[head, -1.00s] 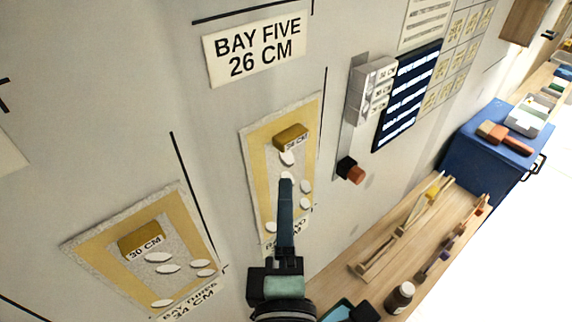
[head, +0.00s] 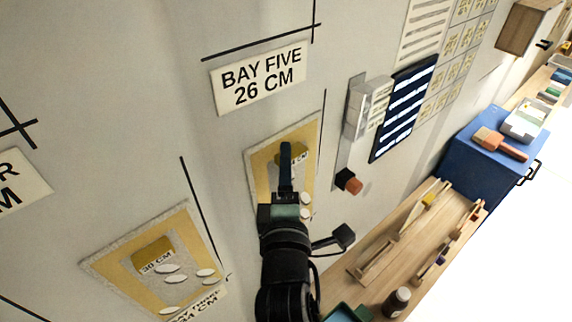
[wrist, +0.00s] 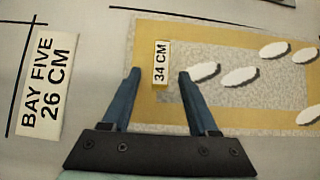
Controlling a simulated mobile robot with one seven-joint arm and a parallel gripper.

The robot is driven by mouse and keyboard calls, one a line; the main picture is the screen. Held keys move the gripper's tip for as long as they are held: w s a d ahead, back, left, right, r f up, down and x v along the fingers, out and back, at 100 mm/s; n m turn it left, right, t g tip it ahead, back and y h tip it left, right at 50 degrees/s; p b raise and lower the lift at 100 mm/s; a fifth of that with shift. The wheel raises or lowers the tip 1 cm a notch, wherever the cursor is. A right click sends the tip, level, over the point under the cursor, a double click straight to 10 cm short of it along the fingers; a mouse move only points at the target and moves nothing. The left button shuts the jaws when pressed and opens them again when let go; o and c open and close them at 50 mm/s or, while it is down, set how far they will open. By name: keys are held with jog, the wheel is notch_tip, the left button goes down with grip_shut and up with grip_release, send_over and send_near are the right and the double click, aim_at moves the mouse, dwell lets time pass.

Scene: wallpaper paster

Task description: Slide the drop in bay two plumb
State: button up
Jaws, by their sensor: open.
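The drop in bay two is a speckled grey panel with a yellow border (head: 312,150), flat on the wall below the bay five sign. It also fills much of the wrist view (wrist: 147,45).
A black line (head: 323,125) runs beside the panel's right edge. The bay five sign (head: 261,78) is above. Another patched panel, bay three (head: 105,264), is lower left. A dark knob with an orange end (head: 349,181) projects at right. A wooden shelf (head: 370,250) lies below right.

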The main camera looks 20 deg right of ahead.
grip_shut()
dwell(0.3)
jog(key=shift+d+r+p, duration=0.1)
jog(key=shift+p, duration=0.35)
jog(key=shift+d+p, duration=0.2)
jog(key=shift+p, duration=0.15)
dwell(0.5)
